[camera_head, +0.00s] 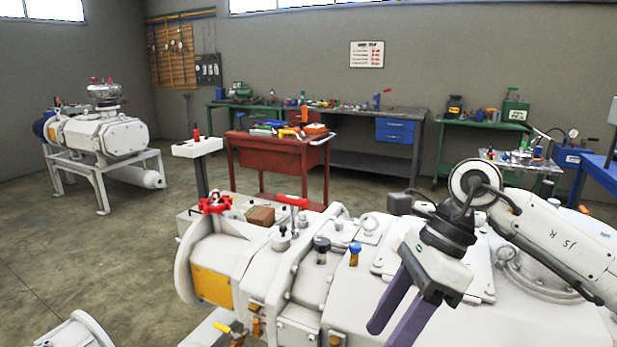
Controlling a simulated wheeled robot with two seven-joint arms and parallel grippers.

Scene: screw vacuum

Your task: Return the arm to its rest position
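My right arm comes in from the right edge. Its gripper (388,335) points down and to the left in front of the large white vacuum pump (268,252). Its two purple fingers are spread with a gap between them, and I see nothing held there. The tips are close to the bottom edge of the view; whether they touch the pump cannot be told. A red-handled tool (292,201) stands upright on top of the pump, to the left of the gripper. A red handwheel (215,204) is at the pump's left end. My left gripper is not in view.
A red tool cart (265,158) with tools stands behind the pump. A grey workbench (372,164) and a green table (478,126) line the back wall. A second white pump (97,135) on a frame stands at left. Open floor (90,245) lies at left.

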